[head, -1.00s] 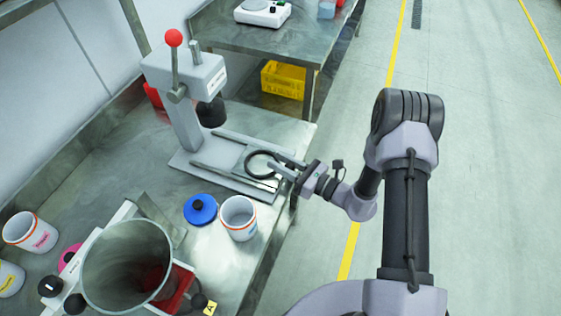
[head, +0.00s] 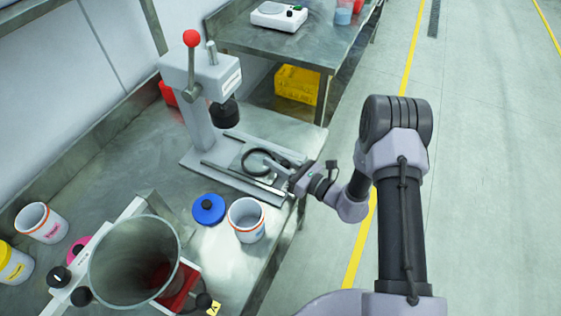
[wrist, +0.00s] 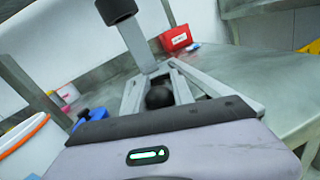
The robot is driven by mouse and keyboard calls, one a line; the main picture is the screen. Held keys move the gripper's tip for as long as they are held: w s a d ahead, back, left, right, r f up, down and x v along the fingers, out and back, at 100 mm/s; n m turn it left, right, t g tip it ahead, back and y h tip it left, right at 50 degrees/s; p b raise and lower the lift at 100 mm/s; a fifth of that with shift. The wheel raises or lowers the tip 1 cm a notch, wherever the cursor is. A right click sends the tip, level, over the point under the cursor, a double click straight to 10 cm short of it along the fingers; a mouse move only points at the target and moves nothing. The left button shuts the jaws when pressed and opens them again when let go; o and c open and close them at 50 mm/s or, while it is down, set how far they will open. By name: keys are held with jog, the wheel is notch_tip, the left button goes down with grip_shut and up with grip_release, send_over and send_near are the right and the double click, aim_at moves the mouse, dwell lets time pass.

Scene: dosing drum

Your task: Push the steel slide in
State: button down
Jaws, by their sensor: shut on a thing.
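The steel slide (head: 246,163) lies between two rails on the base of a grey press in the head view. It carries a dark ring. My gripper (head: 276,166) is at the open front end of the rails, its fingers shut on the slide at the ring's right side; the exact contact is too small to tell. The ring stands short of the black press head (head: 223,114), toward the front. In the wrist view a round black knob (wrist: 158,97) shows just beyond my gripper's edge, with the rails running away behind it; my fingertips are hidden there.
A blue lid (head: 208,209) and a white cup (head: 247,220) stand close in front of the press base. The press lever has a red ball (head: 191,38). Open floor lies right.

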jog(key=c, duration=1.1)
grip_release()
jog(key=p+v, duration=0.3)
jog(key=v, duration=1.4)
jog(key=shift+s+d, duration=0.2)
